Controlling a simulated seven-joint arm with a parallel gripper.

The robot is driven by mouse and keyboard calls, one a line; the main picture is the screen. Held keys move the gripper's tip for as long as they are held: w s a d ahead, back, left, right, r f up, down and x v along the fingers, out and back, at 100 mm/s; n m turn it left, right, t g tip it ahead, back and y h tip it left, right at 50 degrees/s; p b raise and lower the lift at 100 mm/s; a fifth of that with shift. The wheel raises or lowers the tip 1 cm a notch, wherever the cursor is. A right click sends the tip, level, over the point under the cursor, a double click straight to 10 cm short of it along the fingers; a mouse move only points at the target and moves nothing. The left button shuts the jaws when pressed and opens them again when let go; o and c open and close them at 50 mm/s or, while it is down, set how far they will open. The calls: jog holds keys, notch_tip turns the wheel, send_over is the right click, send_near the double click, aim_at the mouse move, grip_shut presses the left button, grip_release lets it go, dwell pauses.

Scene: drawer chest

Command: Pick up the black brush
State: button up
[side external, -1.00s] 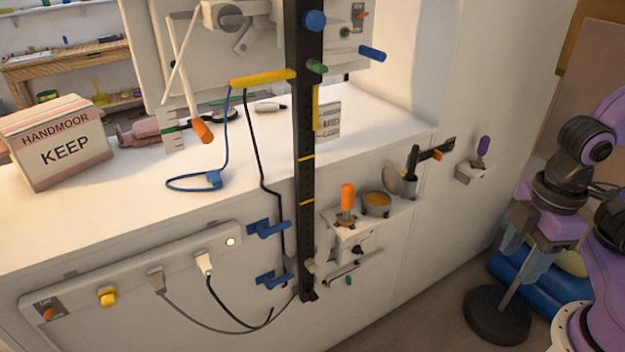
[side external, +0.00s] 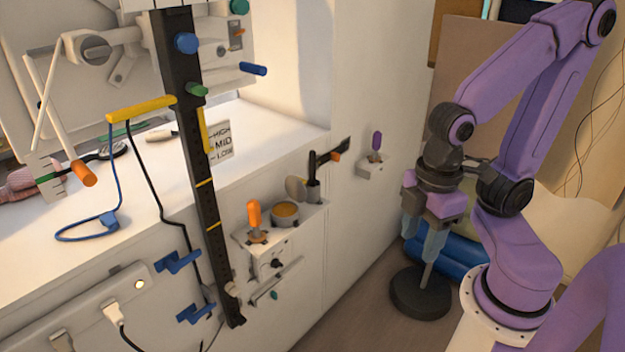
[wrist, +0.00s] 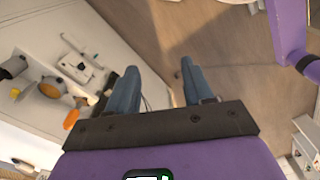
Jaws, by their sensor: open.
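A dark upright piece with a thin dark stem, probably the black brush (side external: 313,190), stands on the small shelf on the side of the white chest, right of a round tan-topped tin. It is too small to make out bristles. In the wrist view, dark shapes lie beside my left finger, but I cannot tell which is the brush. My gripper (side external: 423,236) is open and empty, pointing down, to the right of the shelf and apart from it. Its two blue-grey fingers also show spread in the wrist view (wrist: 158,85).
An orange-handled piece (side external: 254,215) and the tin (side external: 285,213) stand left of the brush. A black bracket with an orange knob (side external: 335,155) is just right, then a purple-handled piece (side external: 376,142).

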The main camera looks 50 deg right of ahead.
notch_tip(320, 180, up, 13)
jog(key=w+r+n, duration=0.2)
jog(key=w, duration=1)
jog(key=w+r+n, duration=0.2)
jog(key=w, duration=1.1)
jog(key=n, duration=0.3)
send_over(312, 186)
notch_tip(312, 186, down, 4)
jog(key=f, duration=2.3)
jog(key=shift+w+d, duration=0.25)
jog(key=shift+d, duration=0.15)
